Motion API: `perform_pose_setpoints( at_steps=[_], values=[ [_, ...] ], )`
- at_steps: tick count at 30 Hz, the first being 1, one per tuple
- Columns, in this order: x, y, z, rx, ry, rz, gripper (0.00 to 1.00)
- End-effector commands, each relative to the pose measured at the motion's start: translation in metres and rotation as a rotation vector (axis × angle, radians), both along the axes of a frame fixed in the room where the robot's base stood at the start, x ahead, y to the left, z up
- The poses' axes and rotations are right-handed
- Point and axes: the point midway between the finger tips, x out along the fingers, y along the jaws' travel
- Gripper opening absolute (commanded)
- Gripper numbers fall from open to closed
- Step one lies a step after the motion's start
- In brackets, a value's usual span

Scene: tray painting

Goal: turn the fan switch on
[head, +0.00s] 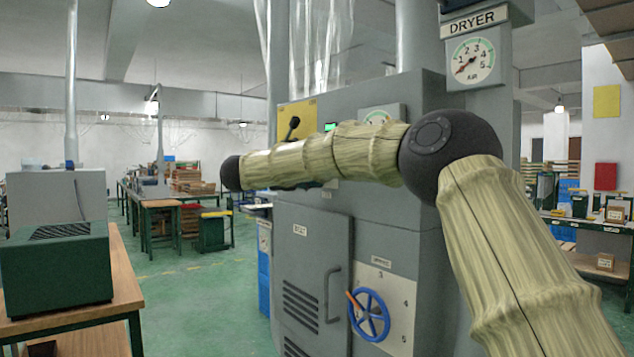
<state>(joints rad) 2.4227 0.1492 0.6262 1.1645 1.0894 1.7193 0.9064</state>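A yellow panel (308,112) is on the upper left of the grey dryer cabinet (385,215). A black-knobbed lever (293,126) stands on it, tilted up and to the right. I take this lever to be the fan switch, but its markings are too small to read. My arm crosses in front of the cabinet from the right, and a dark joint ends its visible part, left of and below the panel. My arm passes just under the lever and hides the panel's lower part. My gripper is not in view.
A green display (330,127) and a partly hidden dial sit right of the panel. The AIR gauge (473,61) is under the DRYER sign. A blue handwheel (369,315) and door handle (333,295) stick out below. A table with a green box (58,268) stands left; floor between is clear.

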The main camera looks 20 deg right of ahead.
Motion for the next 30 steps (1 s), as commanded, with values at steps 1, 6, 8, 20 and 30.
perform_pose_setpoints(
  at_steps=[1, 6, 8, 20, 30],
  values=[
    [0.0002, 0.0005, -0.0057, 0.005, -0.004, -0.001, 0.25],
    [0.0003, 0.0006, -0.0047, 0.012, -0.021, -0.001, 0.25],
    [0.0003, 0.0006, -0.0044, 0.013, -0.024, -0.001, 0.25],
    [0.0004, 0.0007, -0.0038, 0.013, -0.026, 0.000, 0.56],
    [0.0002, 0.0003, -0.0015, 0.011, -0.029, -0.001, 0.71]
  ],
)
